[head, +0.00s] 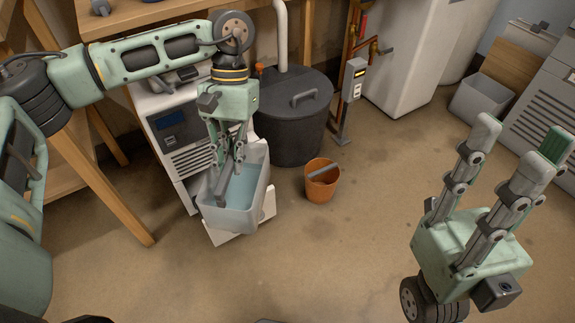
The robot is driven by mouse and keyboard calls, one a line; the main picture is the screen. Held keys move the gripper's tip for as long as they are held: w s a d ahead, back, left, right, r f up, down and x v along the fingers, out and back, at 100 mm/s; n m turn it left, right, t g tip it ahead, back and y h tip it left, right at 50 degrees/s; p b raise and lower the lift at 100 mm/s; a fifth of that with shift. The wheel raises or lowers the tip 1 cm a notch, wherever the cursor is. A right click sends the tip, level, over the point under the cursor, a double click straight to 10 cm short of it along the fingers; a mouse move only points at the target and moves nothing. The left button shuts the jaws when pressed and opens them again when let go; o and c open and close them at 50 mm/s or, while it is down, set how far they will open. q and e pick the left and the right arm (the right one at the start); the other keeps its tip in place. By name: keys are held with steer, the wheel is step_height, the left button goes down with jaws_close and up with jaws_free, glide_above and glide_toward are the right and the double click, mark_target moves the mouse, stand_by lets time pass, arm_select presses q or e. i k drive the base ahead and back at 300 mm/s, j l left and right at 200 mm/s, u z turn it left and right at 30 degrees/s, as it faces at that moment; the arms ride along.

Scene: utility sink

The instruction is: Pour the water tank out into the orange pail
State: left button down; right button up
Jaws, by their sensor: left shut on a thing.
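The water tank (246,214) is a translucent pale bin with bluish water in it. It sits upright at the front of a white appliance, on a white ledge-like part near the floor. My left gripper (229,172) reaches down into the tank from above and is shut on it; the exact contact is partly hidden by the fingers. The orange pail (320,186) stands upright on the floor to the right of the tank, apart from it, with a grey handle across its top. My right gripper (515,150) is raised at the right, open and empty, with fingers spread.
A dark lidded drum (297,125) stands behind the pail, beside a pipe stand (353,85). A grey bin (478,100) is at the back right. The floor in front and right of the pail is clear.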

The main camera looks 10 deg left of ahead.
mark_target(321, 182)
steer(key=i+l, duration=0.2)
steer(key=l, duration=0.3)
steer(key=i+l, duration=0.2)
steer(key=l, duration=0.3)
steer(key=i+l, duration=0.25)
steer(key=l, duration=0.25)
steer(key=i+l, duration=0.2)
steer(key=l, duration=0.3)
steer(key=i+l, duration=0.2)
steer(key=l, duration=0.3)
steer(key=i+l+u, duration=0.1)
steer(key=l, duration=0.4)
steer(key=i+l, duration=0.3)
steer(key=l, duration=0.25)
steer(key=i+l, duration=0.2)
steer(key=l, duration=0.3)
